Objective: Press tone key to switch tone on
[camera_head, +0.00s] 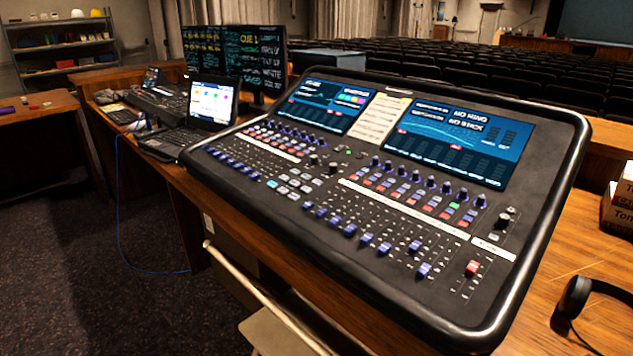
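The mixing desk (330,262) fills the middle of the head view, tilted toward me. A block of small pale keys (294,189) sits left of centre on it; one key there, the cyan key (272,184), looks lit. A green key (454,205) shows among red and blue keys in the right section. A small green light (348,152) shows near the centre. Labels are too small to read, so I cannot tell which is the tone key or whether it is on. Neither of my grippers is in view.
Blue faders and one red fader (472,267) line the front. The desk has a left screen (325,103) and a right screen (458,140). Headphones (577,296) lie on the wooden table at right, near boxes (618,208). A laptop (212,102) stands at left. Space above the desk is clear.

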